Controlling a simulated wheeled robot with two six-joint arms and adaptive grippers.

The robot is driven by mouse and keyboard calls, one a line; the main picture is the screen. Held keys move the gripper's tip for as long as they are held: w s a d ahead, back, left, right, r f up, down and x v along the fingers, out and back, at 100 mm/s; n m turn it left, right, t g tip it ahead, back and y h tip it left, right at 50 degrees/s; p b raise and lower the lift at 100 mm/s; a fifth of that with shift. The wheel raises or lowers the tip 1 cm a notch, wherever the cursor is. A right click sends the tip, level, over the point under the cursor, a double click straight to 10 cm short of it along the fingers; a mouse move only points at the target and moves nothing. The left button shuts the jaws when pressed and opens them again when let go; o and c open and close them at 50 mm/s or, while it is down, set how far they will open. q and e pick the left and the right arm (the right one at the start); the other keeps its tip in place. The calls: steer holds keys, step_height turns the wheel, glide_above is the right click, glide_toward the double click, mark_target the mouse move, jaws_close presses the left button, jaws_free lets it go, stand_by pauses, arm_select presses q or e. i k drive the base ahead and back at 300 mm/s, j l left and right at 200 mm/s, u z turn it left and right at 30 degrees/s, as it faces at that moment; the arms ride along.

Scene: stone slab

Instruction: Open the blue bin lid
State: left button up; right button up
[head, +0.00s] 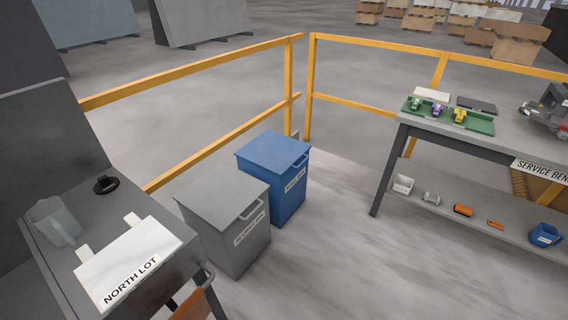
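The blue bin (289,196) stands on the floor left of the picture's middle, by the yellow railing. Its flat blue lid (272,150) lies shut on top. A handle (296,166) sticks out at the lid's front edge, above a white label that is too small to read surely. Neither of my grippers shows in the head view.
A grey bin (236,245) with a shut lid stands close at the blue bin's left. A cart (85,255) with a "NORTH LOT" sign (130,262) is at lower left. A service bench (460,137) stands right. The floor (325,255) between is clear. Yellow railing (215,140) runs behind the bins.

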mark_target(276, 153)
steer(key=i+l+u, duration=1)
steer(key=i, duration=0.05)
